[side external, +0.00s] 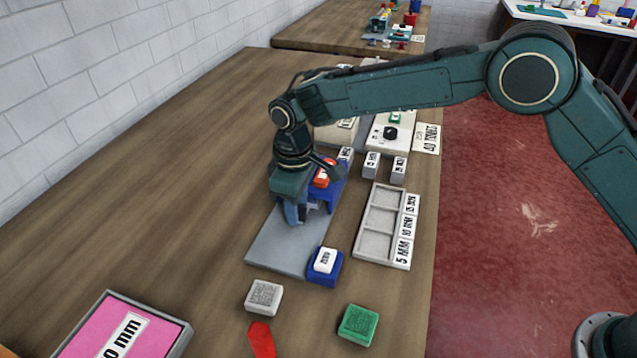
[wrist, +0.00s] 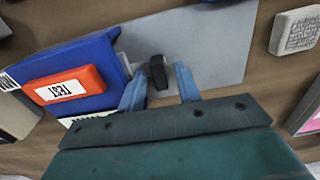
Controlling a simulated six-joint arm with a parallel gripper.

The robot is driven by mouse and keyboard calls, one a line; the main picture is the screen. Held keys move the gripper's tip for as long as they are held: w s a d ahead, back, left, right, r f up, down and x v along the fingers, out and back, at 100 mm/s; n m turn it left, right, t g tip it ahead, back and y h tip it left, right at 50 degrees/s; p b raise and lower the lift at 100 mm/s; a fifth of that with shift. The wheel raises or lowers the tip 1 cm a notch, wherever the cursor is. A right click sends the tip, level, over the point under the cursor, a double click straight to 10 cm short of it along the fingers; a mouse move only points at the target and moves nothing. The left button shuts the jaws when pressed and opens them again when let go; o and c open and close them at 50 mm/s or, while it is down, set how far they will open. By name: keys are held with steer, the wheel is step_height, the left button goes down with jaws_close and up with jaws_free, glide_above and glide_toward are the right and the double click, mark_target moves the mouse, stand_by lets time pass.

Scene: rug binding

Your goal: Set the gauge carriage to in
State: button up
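My gripper (side external: 300,213) is low over the grey plate (side external: 272,252), beside the blue unit (side external: 335,192). In the wrist view my gripper (wrist: 160,80) is open, its two blue fingers on either side of a small dark upright block (wrist: 157,72), with a gap showing at each side. This block may be the gauge carriage's handle; I cannot tell for sure. The blue unit (wrist: 72,62) carries a red button marked TEST (wrist: 70,86). My gripper hides the dark block in the side view. No mark reading "in" is legible.
A grey tray (side external: 361,220) with labelled compartments stands right of the plate. A blue block with a white key (side external: 325,262), a patterned white block (side external: 263,297), a green block (side external: 358,325) and a pink framed panel (side external: 105,325) lie nearer. The bench's left side is clear.

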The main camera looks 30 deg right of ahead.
steer(key=s+a, duration=0.7)
step_height(320, 180, up, 14)
steer(key=s+d+r+m, duration=0.1)
steer(key=d+r, duration=0.2)
steer(key=d, duration=0.3)
steer(key=s+d+r+m+t, duration=0.1)
steer(key=s+d+r, duration=0.1)
steer(key=d+r, duration=0.2)
steer(key=s+d+r+m+t+y, duration=0.1)
steer(key=d+r, duration=0.3)
steer(key=d, duration=0.6)
steer(key=shift+s+m, duration=0.4)
steer(key=shift+s, duration=0.1)
stand_by(0.4)
steer(key=w+a+f+n, duration=0.1)
steer(key=a+f, duration=0.2)
steer(key=a, duration=0.3)
steer(key=w+a+f+n+g, duration=0.1)
steer(key=w+a+f, duration=0.1)
steer(key=a+f, duration=0.2)
steer(key=w+a+f+n+g+h, duration=0.1)
steer(key=w+a+f, duration=0.1)
steer(key=a, duration=0.7)
steer(key=shift+w+a+f+n, duration=0.3)
steer(key=shift+f+n, duration=0.1)
steer(key=shift+f, duration=0.5)
